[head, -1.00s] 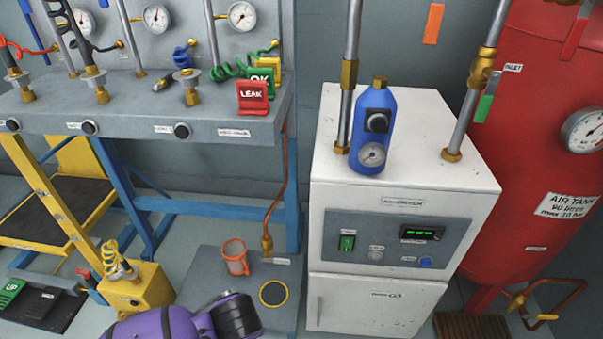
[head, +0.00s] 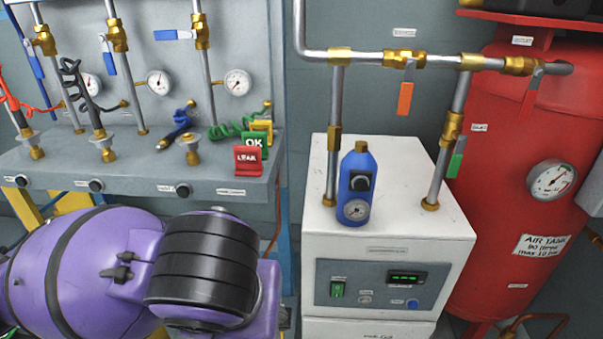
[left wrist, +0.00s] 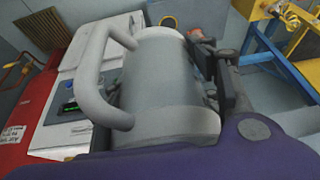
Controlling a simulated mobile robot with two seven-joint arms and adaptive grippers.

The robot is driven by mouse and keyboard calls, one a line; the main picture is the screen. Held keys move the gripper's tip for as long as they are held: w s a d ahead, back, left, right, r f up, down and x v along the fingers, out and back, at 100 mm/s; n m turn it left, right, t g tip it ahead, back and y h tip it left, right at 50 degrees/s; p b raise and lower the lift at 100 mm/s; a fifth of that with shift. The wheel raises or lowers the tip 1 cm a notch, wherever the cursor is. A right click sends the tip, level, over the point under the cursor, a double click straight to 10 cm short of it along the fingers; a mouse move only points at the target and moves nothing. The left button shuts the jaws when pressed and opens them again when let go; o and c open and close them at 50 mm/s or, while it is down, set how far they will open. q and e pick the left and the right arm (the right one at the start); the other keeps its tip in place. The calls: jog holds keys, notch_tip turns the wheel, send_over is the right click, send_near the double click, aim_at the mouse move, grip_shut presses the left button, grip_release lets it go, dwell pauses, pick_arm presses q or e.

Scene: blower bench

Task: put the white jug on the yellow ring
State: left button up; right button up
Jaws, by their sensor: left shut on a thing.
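The white jug (left wrist: 163,80) fills the middle of the left wrist view, its large handle (left wrist: 92,75) on the left side. My left gripper (left wrist: 217,68) is shut on the jug at its right side, with dark fingers against the wall. The yellow ring (left wrist: 169,21) shows in part beyond the jug's far end, apart from it; the jug hides some of it. In the head view my purple left arm covers the lower left, and neither the jug nor the ring shows. My right gripper is not in view.
An orange mug (left wrist: 196,34) is near the ring, partly hidden by the gripper. A white cabinet (head: 398,225) with a blue bottle (head: 356,185) on it stands by a red tank (head: 500,200). A bench (head: 130,160) with gauges is behind my arm.

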pick_arm(q)
jog(key=w+a+r, duration=0.3)
jog(key=a+r, duration=0.2)
jog(key=r, duration=0.2)
jog(key=w+a+r, duration=0.4)
jog(key=a+r, duration=0.1)
jog(key=r, duration=0.1)
pick_arm(e)
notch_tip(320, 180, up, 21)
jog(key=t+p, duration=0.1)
jog(key=p, duration=2.3)
pick_arm(q)
jog(key=p+v, duration=1.4)
jog(key=v, duration=1.5)
jog(key=shift+r+n, duration=0.25)
jog(key=shift+n, duration=0.05)
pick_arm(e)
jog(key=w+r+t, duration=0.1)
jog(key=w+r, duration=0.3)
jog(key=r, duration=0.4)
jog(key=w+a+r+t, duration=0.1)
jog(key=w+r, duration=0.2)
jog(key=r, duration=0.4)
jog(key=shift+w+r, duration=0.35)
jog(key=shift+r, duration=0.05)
